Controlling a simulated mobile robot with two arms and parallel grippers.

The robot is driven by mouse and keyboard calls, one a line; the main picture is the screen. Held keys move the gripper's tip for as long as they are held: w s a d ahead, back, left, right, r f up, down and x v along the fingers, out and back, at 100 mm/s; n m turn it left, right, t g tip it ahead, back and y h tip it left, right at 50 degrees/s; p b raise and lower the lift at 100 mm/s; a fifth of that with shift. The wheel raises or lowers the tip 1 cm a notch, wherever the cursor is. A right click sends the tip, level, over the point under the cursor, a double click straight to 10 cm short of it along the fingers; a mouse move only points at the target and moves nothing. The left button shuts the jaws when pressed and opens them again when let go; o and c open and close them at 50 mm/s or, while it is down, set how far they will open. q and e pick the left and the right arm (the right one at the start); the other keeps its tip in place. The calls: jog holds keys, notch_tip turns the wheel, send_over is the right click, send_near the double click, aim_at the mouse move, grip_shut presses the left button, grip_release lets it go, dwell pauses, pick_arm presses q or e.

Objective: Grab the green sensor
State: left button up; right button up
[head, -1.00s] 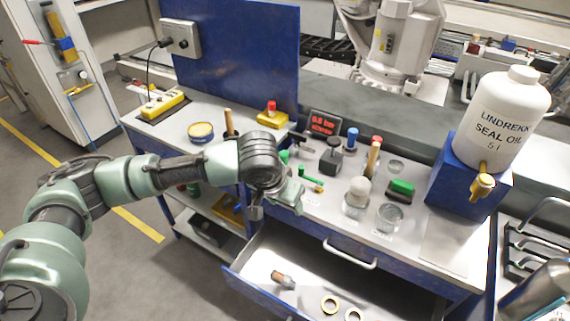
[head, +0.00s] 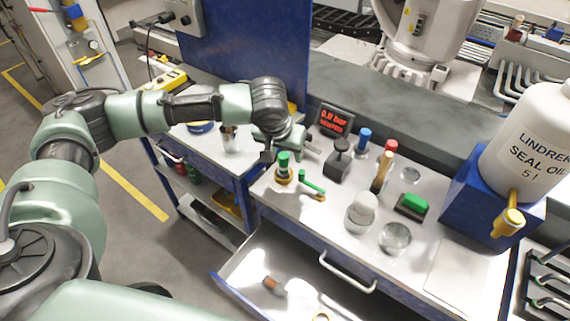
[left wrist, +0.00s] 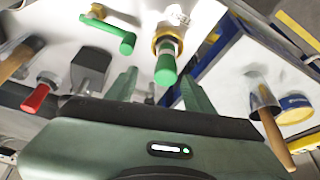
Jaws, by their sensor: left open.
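The green sensor, which I take to be the upright green-capped cylinder with a brass ring (head: 283,168), stands on the grey bench top. It also shows in the left wrist view (left wrist: 165,68), near the space between the fingertips. My left gripper (head: 290,151) is open and empty, just above and behind the sensor in the head view. Its two green fingers (left wrist: 159,76) are apart in the left wrist view, and I see no contact. A green-handled brass part (head: 311,184) lies just right of the sensor. My right gripper is in neither view.
A black block (head: 338,162), a blue-capped piece (head: 363,139) and a red-capped piece (head: 388,153) stand to the right. A small display (head: 335,119) is behind. An open drawer (head: 240,272) juts out below. A wooden-handled tool in a cup (head: 229,138) stands left.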

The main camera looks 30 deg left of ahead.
aim_at(284, 167)
pick_arm(q)
jog(key=shift+w+a+f+p, duration=0.15)
jog(key=shift+a+f+p, duration=0.1)
jog(key=shift+f, duration=0.3)
jog(key=shift+w+a+f+p, duration=0.15)
jog(key=shift+f+p, duration=0.1)
jog(key=shift+f, duration=0.3)
jog(key=shift+x, duration=1.15)
jog(key=shift+w+f, duration=0.1)
jog(key=shift+f, duration=0.1)
grip_shut()
jog(key=shift+r, duration=0.1)
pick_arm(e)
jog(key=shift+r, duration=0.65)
pick_arm(q)
jog(key=shift+r, duration=0.1)
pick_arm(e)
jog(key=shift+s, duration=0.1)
